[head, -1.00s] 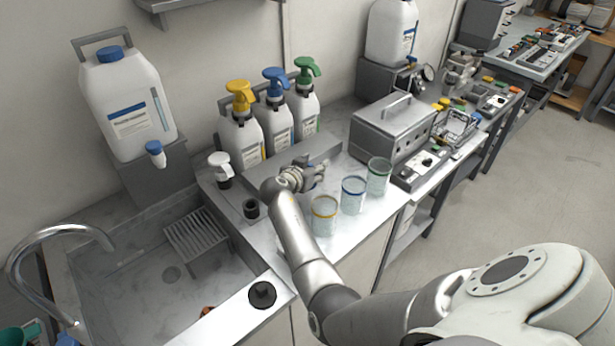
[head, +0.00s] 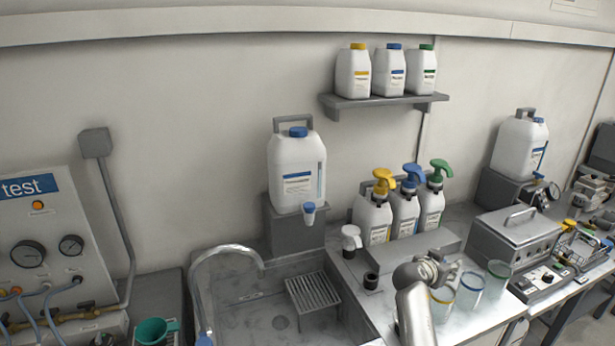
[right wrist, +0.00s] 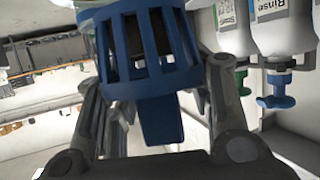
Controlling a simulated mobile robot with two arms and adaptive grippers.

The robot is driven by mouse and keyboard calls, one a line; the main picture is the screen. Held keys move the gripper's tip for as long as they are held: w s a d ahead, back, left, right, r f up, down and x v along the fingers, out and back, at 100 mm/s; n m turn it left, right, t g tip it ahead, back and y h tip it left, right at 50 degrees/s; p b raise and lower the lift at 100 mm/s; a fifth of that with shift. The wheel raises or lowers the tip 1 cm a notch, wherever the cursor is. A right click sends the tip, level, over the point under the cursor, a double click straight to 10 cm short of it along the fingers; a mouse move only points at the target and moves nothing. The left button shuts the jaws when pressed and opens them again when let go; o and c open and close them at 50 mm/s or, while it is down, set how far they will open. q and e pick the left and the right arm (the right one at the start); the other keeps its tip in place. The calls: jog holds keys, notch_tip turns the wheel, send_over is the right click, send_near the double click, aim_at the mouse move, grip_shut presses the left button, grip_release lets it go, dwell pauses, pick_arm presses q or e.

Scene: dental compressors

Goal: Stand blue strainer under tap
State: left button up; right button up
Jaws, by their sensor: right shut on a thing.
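The blue slotted strainer (right wrist: 150,55) fills the upper middle of the right wrist view, between the fingers of my right gripper, which is shut on it. In the head view my right gripper (head: 432,268) is over the counter, in front of the pump bottles; I cannot make out the strainer there. The curved chrome tap (head: 226,254) rises at the left of the sink, well left of the gripper. A white canister (head: 297,165) on a grey stand has a small spout with a blue top (head: 309,211) above the sink's back edge. My left gripper is not in view.
The sink (head: 250,310) has a slotted grey rack (head: 313,292) inside. Pump bottles with yellow, blue and green heads (head: 405,210) stand behind the gripper. A glass with a blue rim (head: 469,290) and others stand close beside it. A test panel (head: 45,245) is at left.

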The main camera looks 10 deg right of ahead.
jog(key=shift+r, duration=0.2)
jog(key=shift+n+t+y, duration=0.3)
jog(key=shift+n+t, duration=0.2)
jog(key=a+r, duration=0.1)
jog(key=r, duration=0.1)
jog(key=a+r+b, duration=0.1)
jog(key=r, duration=0.1)
jog(key=a+r+b, duration=0.1)
jog(key=a+r, duration=0.1)
jog(key=shift+s+a+r, duration=0.1)
jog(key=shift+s+r, duration=0.05)
jog(key=shift+r, duration=0.05)
jog(key=s+a+r+n+t+y+b, duration=0.1)
jog(key=s+a+r+n+t+y, duration=0.1)
jog(key=a, duration=0.7)
jog(key=s+a+r+n+t+y+b, duration=0.1)
jog(key=s+a+r+n+y, duration=0.3)
jog(key=a, duration=0.6)
jog(key=s+a+r+n+t+y+b, duration=0.2)
jog(key=s+a+n+y, duration=0.3)
jog(key=a, duration=0.4)
jog(key=shift+s+a+r+t, duration=0.2)
jog(key=shift+s+r+t, duration=0.2)
jog(key=shift+s+r, duration=0.35)
jog(key=shift+d+f, duration=0.1)
jog(key=shift+d, duration=0.05)
